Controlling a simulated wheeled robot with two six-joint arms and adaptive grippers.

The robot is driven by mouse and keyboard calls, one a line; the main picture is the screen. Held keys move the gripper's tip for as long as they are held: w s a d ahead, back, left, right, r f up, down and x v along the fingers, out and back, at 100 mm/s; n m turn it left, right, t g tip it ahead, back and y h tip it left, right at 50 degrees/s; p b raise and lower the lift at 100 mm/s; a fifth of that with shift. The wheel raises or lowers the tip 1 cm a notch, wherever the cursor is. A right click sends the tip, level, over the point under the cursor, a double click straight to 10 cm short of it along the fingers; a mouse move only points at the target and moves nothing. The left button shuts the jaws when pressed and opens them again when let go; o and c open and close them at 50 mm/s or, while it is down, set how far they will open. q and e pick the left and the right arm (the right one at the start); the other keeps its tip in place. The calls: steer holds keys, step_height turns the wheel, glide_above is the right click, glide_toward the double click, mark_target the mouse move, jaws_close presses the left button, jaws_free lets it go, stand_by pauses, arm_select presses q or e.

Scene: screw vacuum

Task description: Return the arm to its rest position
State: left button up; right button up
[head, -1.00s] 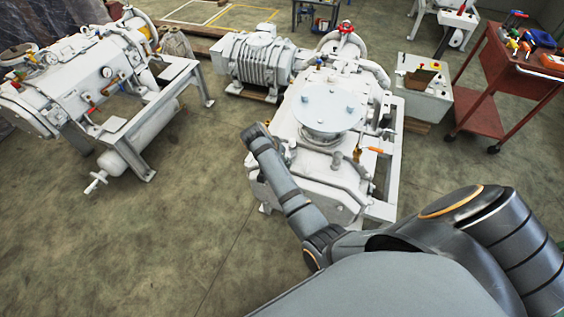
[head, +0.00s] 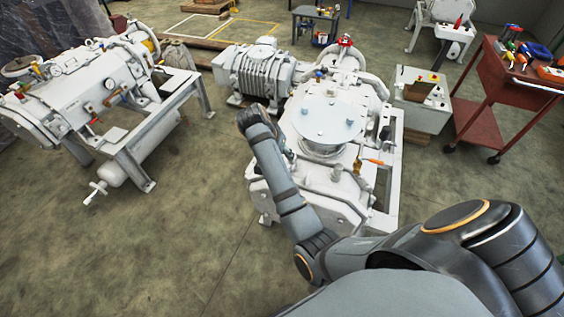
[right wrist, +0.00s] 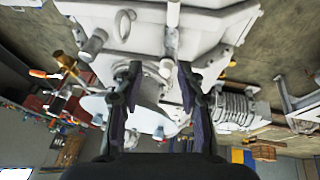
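My right arm (head: 283,190) comes in from the lower right of the head view and bends up to the left. Its dark wrist end (head: 256,122) is at the left side of the white vacuum pump (head: 328,122) with the round top plate. The fingers cannot be made out there. In the right wrist view my right gripper (right wrist: 159,75) has its two dark fingers apart. I see nothing held between them. The pump (right wrist: 150,20) shows behind the fingers, upside down. My left gripper is in neither view.
A white ribbed unit (head: 258,74) stands behind the pump. A white machine on a frame (head: 95,85) is at the left. A grey control box (head: 422,100) and a red tool cart (head: 500,90) are at the right. The floor (head: 150,250) at lower left is clear.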

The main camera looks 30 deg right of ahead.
stand_by(0.4)
steer(key=s+d+f+n+t+y, duration=0.15)
steer(key=s+f+n, duration=0.4)
steer(key=s, duration=0.55)
steer(key=s+a+n+y, duration=0.2)
steer(key=s+a+n, duration=0.25)
steer(key=s, duration=0.55)
steer(key=s+d+f+b, duration=0.1)
steer(key=d+f, duration=0.2)
steer(key=f, duration=2.3)
steer(key=s+d+f+g+b, duration=0.1)
steer(key=s+f, duration=1.8)
steer(key=shift+s+d, duration=0.3)
steer(key=shift+s, duration=0.05)
